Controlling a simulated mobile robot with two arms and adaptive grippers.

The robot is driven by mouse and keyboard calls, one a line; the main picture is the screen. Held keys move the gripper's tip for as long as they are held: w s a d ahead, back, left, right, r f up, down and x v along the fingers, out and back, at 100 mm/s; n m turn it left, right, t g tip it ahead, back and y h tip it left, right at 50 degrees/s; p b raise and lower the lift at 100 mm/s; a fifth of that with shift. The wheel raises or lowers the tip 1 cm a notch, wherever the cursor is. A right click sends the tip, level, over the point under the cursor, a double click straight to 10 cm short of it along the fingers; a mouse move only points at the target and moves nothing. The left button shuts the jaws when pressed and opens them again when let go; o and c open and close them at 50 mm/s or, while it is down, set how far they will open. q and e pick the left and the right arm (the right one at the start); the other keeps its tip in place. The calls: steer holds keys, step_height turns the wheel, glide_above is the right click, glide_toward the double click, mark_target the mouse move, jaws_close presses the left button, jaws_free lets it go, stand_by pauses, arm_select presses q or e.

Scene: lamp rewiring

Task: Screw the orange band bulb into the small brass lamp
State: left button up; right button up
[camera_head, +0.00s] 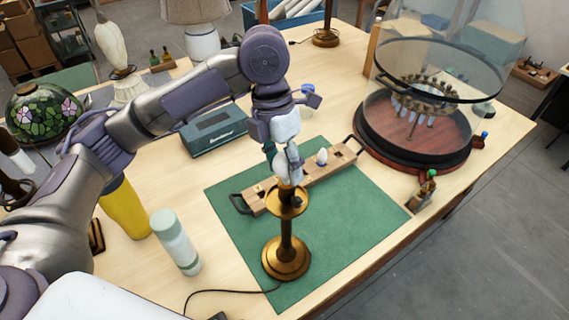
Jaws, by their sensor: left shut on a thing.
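The small brass lamp (286,247) stands upright on a green mat (345,230), its round base flat and its cup-shaped top under my left gripper. My left gripper (288,178) comes down from above and is shut on a bulb right at the top of the lamp. The fingers hide most of this bulb, so its band colour and whether it touches the socket cannot be told. A white bulb (322,156) stands in a wooden rack (335,168) behind the lamp. My right gripper does not show.
A round glass-covered case (415,125) stands at the back right. A teal box (213,130), a yellow cylinder (123,207) and a pale green bottle (176,243) stand on the left. A black cord (230,291) runs from the lamp. The mat's right part is clear.

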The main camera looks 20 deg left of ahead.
arm_select(q)
steer(key=shift+m, duration=1.5)
steer(key=o, duration=1.3)
steer(key=shift+w, duration=0.1)
steer(key=shift+c, duration=0.2)
